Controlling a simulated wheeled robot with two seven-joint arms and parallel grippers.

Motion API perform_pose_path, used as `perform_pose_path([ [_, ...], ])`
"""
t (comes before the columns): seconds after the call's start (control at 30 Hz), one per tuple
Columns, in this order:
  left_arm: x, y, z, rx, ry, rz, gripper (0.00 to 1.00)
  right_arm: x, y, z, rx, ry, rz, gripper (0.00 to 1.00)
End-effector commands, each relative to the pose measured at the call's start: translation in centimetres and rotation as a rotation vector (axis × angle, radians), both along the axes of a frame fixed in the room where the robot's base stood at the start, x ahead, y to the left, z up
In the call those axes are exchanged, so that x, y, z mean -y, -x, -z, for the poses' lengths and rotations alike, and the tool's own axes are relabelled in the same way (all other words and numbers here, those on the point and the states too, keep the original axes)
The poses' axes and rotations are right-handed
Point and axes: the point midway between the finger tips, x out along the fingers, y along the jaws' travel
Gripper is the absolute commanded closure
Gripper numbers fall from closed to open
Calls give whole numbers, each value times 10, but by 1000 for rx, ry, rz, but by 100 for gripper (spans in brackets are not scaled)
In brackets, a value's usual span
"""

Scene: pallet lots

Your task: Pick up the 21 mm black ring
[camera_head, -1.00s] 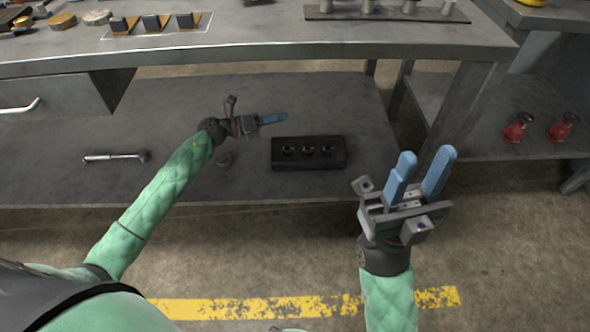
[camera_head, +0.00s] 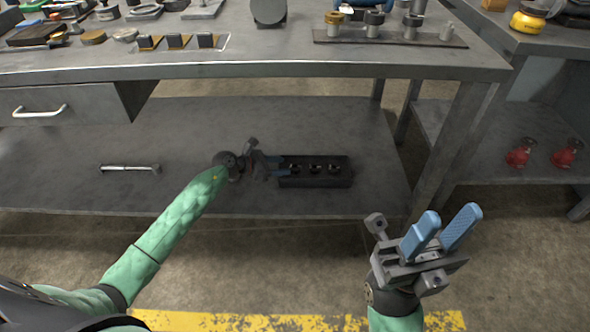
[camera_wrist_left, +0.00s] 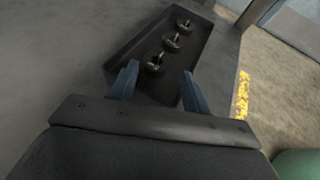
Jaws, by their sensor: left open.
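Three small black rings sit around upright pegs in a row in a black tray (camera_head: 318,181) on the lower shelf. In the left wrist view the nearest black ring (camera_wrist_left: 155,67), the middle ring (camera_wrist_left: 171,42) and the far ring (camera_wrist_left: 184,26) show. I cannot tell which is 21 mm. My left gripper (camera_head: 284,166) is at the tray's left end; in its wrist view its blue fingers (camera_wrist_left: 158,76) are open, one on each side of the tray's near end, with the nearest ring just beyond the tips. My right gripper (camera_head: 449,222) is open and empty, in front of the shelf.
The tray stands on the grey lower shelf (camera_head: 75,185), under a workbench top (camera_head: 260,52) that overhangs its back. A metal-handled tool (camera_head: 130,168) lies on the shelf at left. Red valves (camera_head: 518,153) stand on a shelf at right.

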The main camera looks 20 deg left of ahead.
Motion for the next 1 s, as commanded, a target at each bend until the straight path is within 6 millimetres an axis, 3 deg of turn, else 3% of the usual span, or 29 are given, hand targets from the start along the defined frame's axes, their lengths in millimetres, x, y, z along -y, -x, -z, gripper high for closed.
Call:
perform_pose_path([
  [0.53,35,-32,24,-1,2,-1,52,-5,-1,20,-12,34,11,64],
  [0.8,37,-34,24,-1,1,-1,52,-5,-1,20,-13,36,12,64],
  [0.97,37,-34,24,-1,1,-1,84,-5,-1,20,-13,36,12,64],
  [1.0,37,-34,24,-1,1,-1,85,-5,-1,20,-13,36,11,64],
])
